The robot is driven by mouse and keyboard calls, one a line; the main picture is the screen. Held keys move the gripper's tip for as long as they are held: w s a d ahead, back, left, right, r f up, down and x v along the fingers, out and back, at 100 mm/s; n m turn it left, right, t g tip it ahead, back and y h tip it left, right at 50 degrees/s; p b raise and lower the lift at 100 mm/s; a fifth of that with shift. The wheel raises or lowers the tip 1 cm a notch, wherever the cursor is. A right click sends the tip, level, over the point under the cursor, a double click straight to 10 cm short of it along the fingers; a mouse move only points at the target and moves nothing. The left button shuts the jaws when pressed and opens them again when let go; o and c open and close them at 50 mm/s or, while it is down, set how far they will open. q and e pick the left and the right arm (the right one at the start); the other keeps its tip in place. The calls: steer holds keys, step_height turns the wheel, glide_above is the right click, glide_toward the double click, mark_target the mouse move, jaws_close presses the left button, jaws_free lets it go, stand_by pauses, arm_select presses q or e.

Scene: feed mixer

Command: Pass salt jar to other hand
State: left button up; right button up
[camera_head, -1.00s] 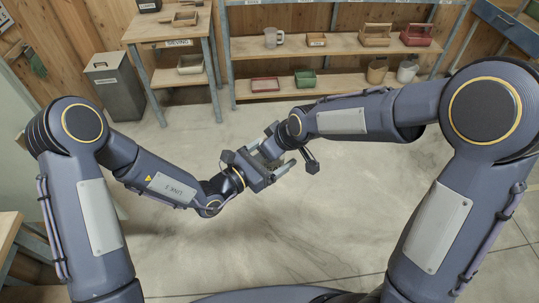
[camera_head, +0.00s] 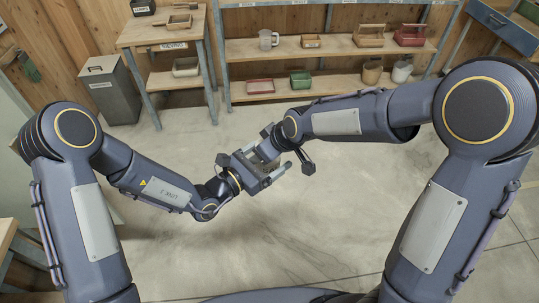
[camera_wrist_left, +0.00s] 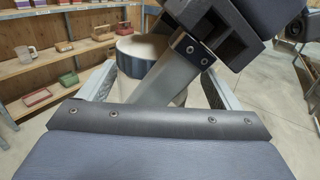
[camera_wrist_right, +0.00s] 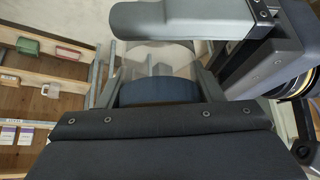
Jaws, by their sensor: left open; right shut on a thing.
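The salt jar shows in the left wrist view as a pale round jar with a dark blue band (camera_wrist_left: 133,66). In the right wrist view its blue band (camera_wrist_right: 158,92) and clear, whitish body (camera_wrist_right: 160,60) sit between my right fingers. My right gripper (camera_head: 267,150) is shut on the jar. My left gripper (camera_head: 273,161) is open, its fingers on either side of the jar and of a right finger. The two grippers cross closely in front of me, hiding most of the jar in the head view. Whether the left fingers touch it I cannot tell.
A shelf unit (camera_head: 340,50) at the back holds a clear jug (camera_head: 268,39), wooden and red carriers, trays and buckets. A small table (camera_head: 160,33) and a grey bin (camera_head: 110,88) stand at the back left. The floor around the grippers is clear.

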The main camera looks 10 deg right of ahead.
arm_select(q)
steer(key=v, duration=1.2)
steer(key=s+f+m+g+y, duration=0.4)
steer(key=s+f+m+g, duration=0.6)
steer(key=s+f, duration=0.35)
steer(key=s+a+f+m+y, duration=0.1)
steer(key=a+f+m+y, duration=0.6)
steer(key=a+f+y, duration=0.4)
steer(key=w+a+r+m+t, duration=0.2)
steer(key=w+r+m+t, duration=0.2)
steer(key=w+m+t, duration=0.6)
steer(key=w+d+r+m+t+h, duration=0.2)
steer(key=d+r+t+h, duration=0.1)
steer(key=d+r+h, duration=0.4)
steer(key=w+d+r+m+t+h, duration=0.25)
steer(key=d+r, duration=0.25)
steer(key=r, duration=0.4)
steer(key=x, duration=1.2)
steer(key=shift+s+d, duration=0.25)
steer(key=shift+d, duration=0.15)
arm_select(e)
steer(key=w+a+f+n+g+y, duration=0.1)
steer(key=w+a+f+n+g, duration=0.1)
steer(key=w+a+f+n, duration=0.1)
step_height(320, 180, down, 2)
steer(key=shift+w+a+f+n+y, duration=0.1)
steer(key=shift+w+a+n+y, duration=0.2)
steer(key=shift+w+n, duration=0.4)
